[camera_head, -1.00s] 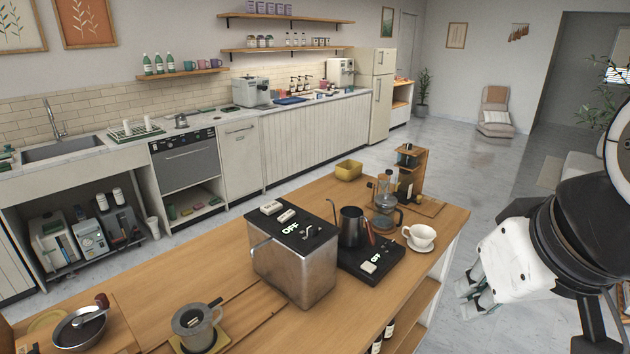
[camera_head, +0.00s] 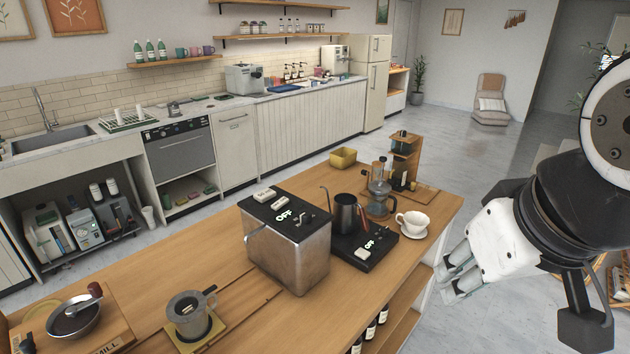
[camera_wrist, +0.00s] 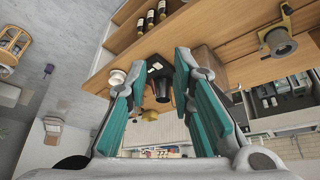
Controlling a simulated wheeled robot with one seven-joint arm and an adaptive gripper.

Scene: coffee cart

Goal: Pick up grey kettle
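My gripper (camera_head: 447,281) is at the right in the head view, beyond the counter's right edge and apart from the kettle. In the wrist view my gripper (camera_wrist: 165,95) has its two teal-padded fingers spread wide and empty. A dark kettle-like shape (camera_wrist: 161,88) shows between the fingers in the wrist view, farther off.
A boxy metal machine (camera_head: 286,240) stands close left of the kettle. A glass coffee maker (camera_head: 379,190) is behind it, and a white cup (camera_head: 413,222) on a saucer is to its right. A yellow box (camera_head: 343,158) stands at the counter's back edge. Bottles (camera_head: 371,328) stand on the shelf below.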

